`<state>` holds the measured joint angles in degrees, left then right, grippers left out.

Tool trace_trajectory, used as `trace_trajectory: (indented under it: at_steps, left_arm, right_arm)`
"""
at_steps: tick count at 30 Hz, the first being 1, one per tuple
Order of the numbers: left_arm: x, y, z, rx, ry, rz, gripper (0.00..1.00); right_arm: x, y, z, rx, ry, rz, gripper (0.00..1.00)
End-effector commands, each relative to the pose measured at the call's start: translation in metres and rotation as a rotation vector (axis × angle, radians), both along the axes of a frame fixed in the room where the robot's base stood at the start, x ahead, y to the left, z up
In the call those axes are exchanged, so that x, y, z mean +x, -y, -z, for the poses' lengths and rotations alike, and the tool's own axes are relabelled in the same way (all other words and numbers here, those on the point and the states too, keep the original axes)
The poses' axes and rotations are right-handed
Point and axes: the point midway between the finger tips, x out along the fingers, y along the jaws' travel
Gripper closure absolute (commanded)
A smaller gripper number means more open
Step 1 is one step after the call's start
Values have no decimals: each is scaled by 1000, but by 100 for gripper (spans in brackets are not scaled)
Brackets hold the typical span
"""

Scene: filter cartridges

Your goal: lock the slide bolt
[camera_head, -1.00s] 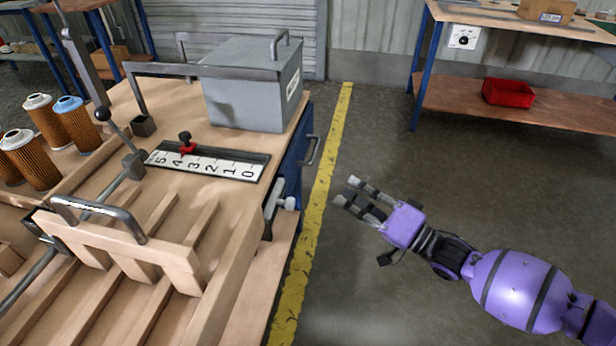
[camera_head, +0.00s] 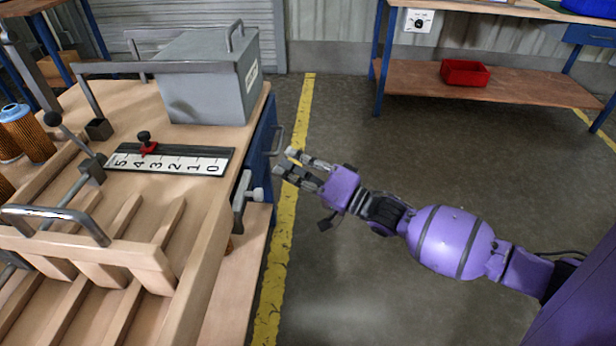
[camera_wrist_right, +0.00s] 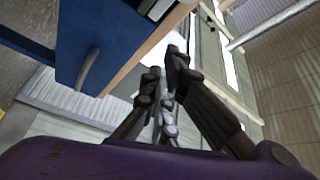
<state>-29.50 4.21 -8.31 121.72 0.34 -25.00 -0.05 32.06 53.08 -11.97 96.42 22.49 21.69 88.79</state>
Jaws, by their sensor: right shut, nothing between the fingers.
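A grey metal fitting with a pale round knob (camera_head: 253,194) sits on the bench's right side, below the top edge. My right gripper (camera_head: 283,163) is shut and empty, beside the bench's right side near the blue drawer handle, apart from the fitting. In the right wrist view its fingers (camera_wrist_right: 162,78) point toward the bench edge. My left gripper is not in view.
The bench top (camera_head: 190,205) holds a grey box (camera_head: 205,85), a number scale (camera_head: 180,160) with a red slider, wooden slats and filter cartridges (camera_head: 28,132). A blue drawer front (camera_head: 262,150) faces the aisle.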

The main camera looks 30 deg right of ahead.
Motion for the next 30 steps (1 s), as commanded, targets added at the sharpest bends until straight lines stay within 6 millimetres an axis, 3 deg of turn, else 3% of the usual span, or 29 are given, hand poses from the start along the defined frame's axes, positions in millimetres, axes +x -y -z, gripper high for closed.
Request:
trace_trajectory:
  at_steps: [3,10,24,30]
  left_arm:
    - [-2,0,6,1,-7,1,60]
    - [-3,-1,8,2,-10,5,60]
    - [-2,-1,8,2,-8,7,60]
    - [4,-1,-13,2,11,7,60]
  right_arm:
    - [21,-12,-3,-1,2,1,100]
    - [-4,-30,12,0,-1,0,100]
    - [-10,-34,15,-2,-1,1,100]
    - [-33,-50,11,2,-2,-1,100]
